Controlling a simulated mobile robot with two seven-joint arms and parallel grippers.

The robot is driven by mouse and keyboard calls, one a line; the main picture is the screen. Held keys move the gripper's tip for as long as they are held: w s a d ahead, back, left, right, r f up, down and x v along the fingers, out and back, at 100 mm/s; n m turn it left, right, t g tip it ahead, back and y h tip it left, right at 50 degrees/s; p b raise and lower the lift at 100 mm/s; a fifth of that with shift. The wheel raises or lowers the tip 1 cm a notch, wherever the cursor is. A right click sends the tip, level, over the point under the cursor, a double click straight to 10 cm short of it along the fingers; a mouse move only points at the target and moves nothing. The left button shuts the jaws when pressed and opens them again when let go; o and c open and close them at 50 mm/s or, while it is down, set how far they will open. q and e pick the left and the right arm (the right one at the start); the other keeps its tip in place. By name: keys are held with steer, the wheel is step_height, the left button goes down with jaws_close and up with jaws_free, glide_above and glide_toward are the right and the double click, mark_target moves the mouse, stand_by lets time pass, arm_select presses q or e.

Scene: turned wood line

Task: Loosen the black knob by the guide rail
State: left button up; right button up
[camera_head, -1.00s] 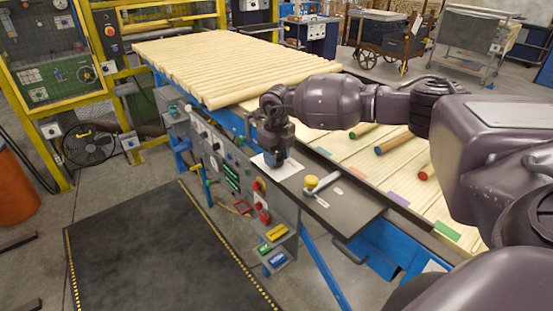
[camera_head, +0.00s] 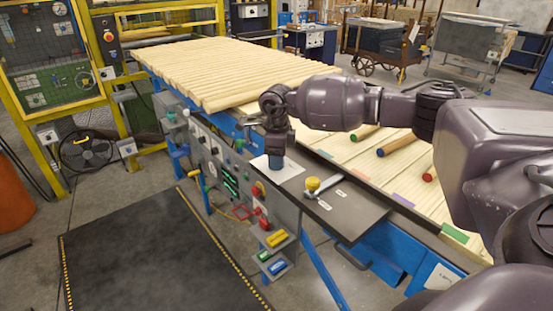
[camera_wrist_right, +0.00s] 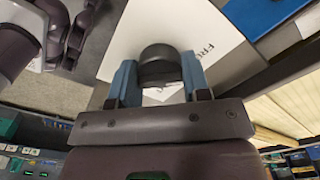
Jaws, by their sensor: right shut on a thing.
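The black knob (camera_wrist_right: 160,62) shows in the right wrist view, standing out from a white printed sheet (camera_wrist_right: 205,30) on the machine's front ledge. My right gripper (camera_wrist_right: 158,75) has its two blue fingers on either side of the knob and is shut on it. In the head view my right gripper (camera_head: 275,160) points down at the same white sheet (camera_head: 287,172), and its body hides the knob there. The guide rail (camera_head: 385,193) is a dark strip running along the edge of the wooden bed. My left gripper is not in view.
A yellow-topped knob (camera_head: 312,184) with a light lever stands on the ledge just right of the sheet. A control panel with a red button (camera_head: 258,190) is on the machine's front. A dark floor mat (camera_head: 150,255) lies clear before it.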

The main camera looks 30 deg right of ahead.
steer(key=shift+r, duration=0.1)
stand_by(0.4)
steer(key=o, duration=0.9)
step_height(320, 180, up, 11)
steer(key=shift+f, duration=0.1)
steer(key=shift+f, duration=0.1)
stand_by(0.4)
